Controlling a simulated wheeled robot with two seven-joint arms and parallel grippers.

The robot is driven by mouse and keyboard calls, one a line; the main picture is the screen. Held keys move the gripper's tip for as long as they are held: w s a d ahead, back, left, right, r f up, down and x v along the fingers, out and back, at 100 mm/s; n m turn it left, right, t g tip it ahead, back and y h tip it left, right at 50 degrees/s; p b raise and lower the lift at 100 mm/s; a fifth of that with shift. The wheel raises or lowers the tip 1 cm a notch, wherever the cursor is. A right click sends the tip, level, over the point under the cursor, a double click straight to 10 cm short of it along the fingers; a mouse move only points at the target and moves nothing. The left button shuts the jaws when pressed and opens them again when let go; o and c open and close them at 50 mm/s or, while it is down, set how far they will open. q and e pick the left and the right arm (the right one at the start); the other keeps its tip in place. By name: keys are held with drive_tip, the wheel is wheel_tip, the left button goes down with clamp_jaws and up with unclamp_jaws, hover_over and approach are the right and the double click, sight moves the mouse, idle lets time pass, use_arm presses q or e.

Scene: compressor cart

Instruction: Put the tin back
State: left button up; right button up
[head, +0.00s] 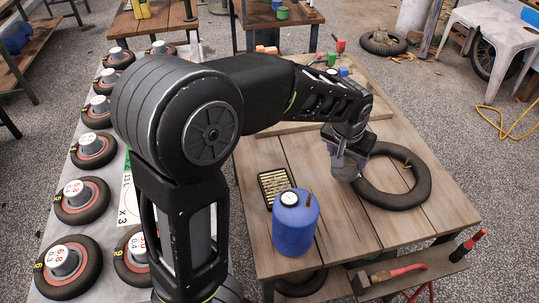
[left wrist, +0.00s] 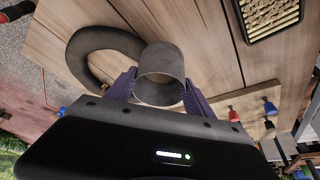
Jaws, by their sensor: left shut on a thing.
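A grey cylindrical tin (left wrist: 161,62) is between the two purple fingers of my left gripper (left wrist: 158,88) in the left wrist view. The fingers are shut on its sides. In the head view my left gripper (head: 348,150) is over the wooden table (head: 345,222), and the tin (head: 345,166) shows partly below it, at the left edge of a black tyre ring. I cannot tell whether the tin touches the table. My right gripper is not in view.
The black tyre ring (head: 425,185) lies right beside the tin. A blue canister (head: 295,222) and a framed tray of ribbed pieces (head: 273,184) stand at the front left. A hammer (head: 395,274) lies on a lower shelf. The table's front right is clear.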

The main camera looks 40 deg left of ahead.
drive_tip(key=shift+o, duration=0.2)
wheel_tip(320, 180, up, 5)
drive_tip(key=p, duration=0.4)
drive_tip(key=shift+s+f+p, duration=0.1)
drive_tip(key=shift+p, duration=0.25)
use_arm(q)
drive_tip(key=s+a+r+n+g+y+p, duration=0.1)
drive_tip(key=a+r+n+g+y, duration=0.1)
drive_tip(key=a+n, duration=0.9)
drive_tip(key=s+a+r+n+g+y+p, duration=0.1)
drive_tip(key=a+n+g, duration=0.3)
drive_tip(key=a+n, duration=0.7)
drive_tip(key=shift+s+r+n+g+y, duration=0.3)
drive_tip(key=shift+r+n+g+y, duration=0.1)
drive_tip(key=shift+r+n, duration=0.25)
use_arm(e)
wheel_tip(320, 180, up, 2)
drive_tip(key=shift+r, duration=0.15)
use_arm(q)
drive_tip(key=shift+a+r, duration=0.15)
